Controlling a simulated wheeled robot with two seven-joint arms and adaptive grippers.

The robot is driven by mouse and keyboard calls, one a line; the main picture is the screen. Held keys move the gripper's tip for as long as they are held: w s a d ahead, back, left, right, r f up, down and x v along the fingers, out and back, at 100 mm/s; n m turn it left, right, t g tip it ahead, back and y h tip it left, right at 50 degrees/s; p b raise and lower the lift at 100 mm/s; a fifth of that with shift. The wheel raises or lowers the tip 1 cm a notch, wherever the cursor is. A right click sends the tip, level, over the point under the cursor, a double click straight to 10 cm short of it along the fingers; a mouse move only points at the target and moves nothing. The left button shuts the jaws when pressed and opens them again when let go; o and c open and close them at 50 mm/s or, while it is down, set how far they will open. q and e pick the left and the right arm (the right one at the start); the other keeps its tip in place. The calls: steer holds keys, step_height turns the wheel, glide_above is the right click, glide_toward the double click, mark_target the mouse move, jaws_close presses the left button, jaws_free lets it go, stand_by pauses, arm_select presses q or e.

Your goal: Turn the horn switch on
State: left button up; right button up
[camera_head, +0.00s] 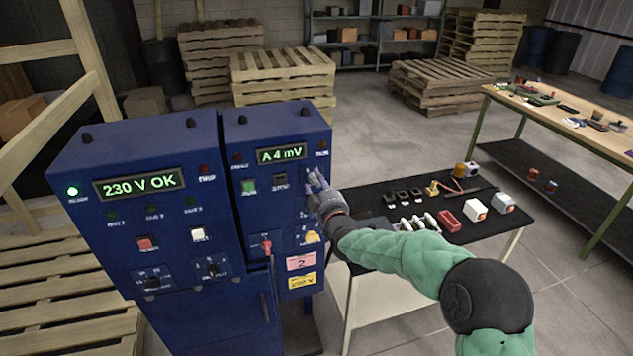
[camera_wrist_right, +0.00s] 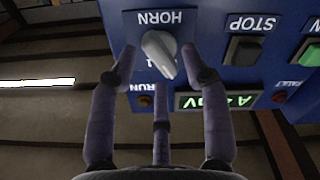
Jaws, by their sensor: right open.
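The horn switch is a grey rotary knob (camera_wrist_right: 160,54) below a HORN label that appears upside down in the wrist view. Its narrow end points down and slightly right in that picture. My right gripper (camera_wrist_right: 160,62) is open, with a fingertip on each side of the knob and a third finger below it. I cannot tell whether the fingers touch it. In the head view, my right gripper (camera_head: 316,186) is at the upper right of the blue right-hand panel (camera_head: 253,222) and mostly hides the switch. My left gripper is not in view.
A black stop button (camera_head: 280,180) and green button (camera_head: 249,187) sit left of the gripper. Below are a red knob (camera_head: 266,245) and yellow knob (camera_head: 312,237). A black-topped table (camera_head: 378,197) with small parts stands right. Another blue cabinet (camera_head: 110,225) stands left.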

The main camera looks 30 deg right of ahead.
steer(key=shift+x, duration=0.8)
steer(key=c, duration=0.9)
steer(key=shift+b, duration=0.35)
steer(key=shift+m+b, duration=0.6)
steer(key=shift+b, duration=0.05)
steer(key=m+b, duration=0.2)
steer(key=b, duration=0.1)
steer(key=m+b, duration=0.3)
steer(key=b, duration=0.1)
steer(key=m+b, duration=0.3)
steer(key=b, duration=0.1)
steer(key=shift+s+d+f, duration=0.1)
steer(key=shift+d+f, duration=0.1)
steer(key=shift+d, duration=0.05)
steer(key=shift+d+r+m+b, duration=0.1)
steer(key=shift+r+m+b, duration=0.05)
steer(key=shift+m+b, duration=1.3)
